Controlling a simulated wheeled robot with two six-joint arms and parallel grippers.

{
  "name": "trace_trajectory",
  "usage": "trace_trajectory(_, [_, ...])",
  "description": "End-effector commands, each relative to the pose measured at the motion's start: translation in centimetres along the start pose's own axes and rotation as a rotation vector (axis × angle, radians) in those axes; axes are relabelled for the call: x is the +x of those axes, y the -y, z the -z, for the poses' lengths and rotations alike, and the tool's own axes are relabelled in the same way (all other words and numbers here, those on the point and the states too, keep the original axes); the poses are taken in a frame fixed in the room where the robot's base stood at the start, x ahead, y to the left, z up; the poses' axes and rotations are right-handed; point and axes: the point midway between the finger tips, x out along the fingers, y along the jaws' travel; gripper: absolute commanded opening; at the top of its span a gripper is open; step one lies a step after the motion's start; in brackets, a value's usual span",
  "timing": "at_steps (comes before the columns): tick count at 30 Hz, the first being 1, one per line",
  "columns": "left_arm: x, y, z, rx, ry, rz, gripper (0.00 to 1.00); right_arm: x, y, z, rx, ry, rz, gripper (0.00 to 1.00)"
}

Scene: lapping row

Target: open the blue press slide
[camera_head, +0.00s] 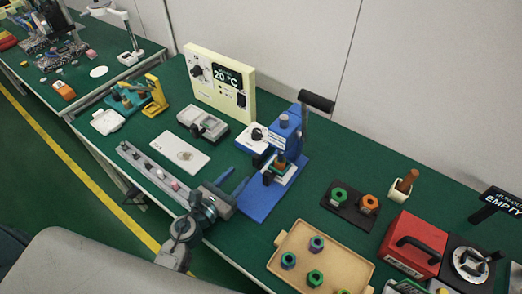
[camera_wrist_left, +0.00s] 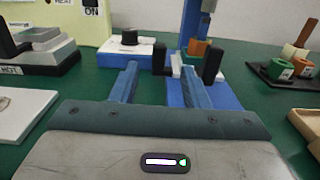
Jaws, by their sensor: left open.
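The blue press (camera_head: 285,135) stands on a blue base plate (camera_head: 262,204) near the middle of the table. Its white slide (camera_head: 285,176) sits low at the front, under the press head, with an orange and green part (camera_head: 280,162) at it. In the left wrist view, dark upright posts (camera_wrist_left: 213,62) stand at the front of the press (camera_wrist_left: 193,22). My left gripper (camera_head: 232,179) is open and empty, in front and to the left of the press, fingers pointing toward it. In the left wrist view its fingers (camera_wrist_left: 159,78) are spread, apart from the posts. My right gripper is not in view.
A white box with a black knob (camera_head: 254,137) stands close to the press's left. A grey rail (camera_head: 150,172) lies left of my gripper. A tan tray (camera_head: 318,257) with several nuts is at the front right. A black lever handle (camera_head: 317,101) rises above the press.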

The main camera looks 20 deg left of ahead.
Motion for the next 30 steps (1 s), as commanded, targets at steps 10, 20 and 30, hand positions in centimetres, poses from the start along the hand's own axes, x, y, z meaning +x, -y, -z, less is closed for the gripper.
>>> trace_trajectory(10, [5.8, 0.0, -0.5, -0.002, 0.003, -0.001, 0.42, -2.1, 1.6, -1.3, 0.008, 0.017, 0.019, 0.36])
trace_trajectory(20, [10.1, 0.0, -0.1, -0.001, 0.000, -0.001, 0.42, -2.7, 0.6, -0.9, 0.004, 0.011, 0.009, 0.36])
trace_trajectory(30, [10.5, 0.0, -0.1, -0.001, 0.001, -0.001, 0.42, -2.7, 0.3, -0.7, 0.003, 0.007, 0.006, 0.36])
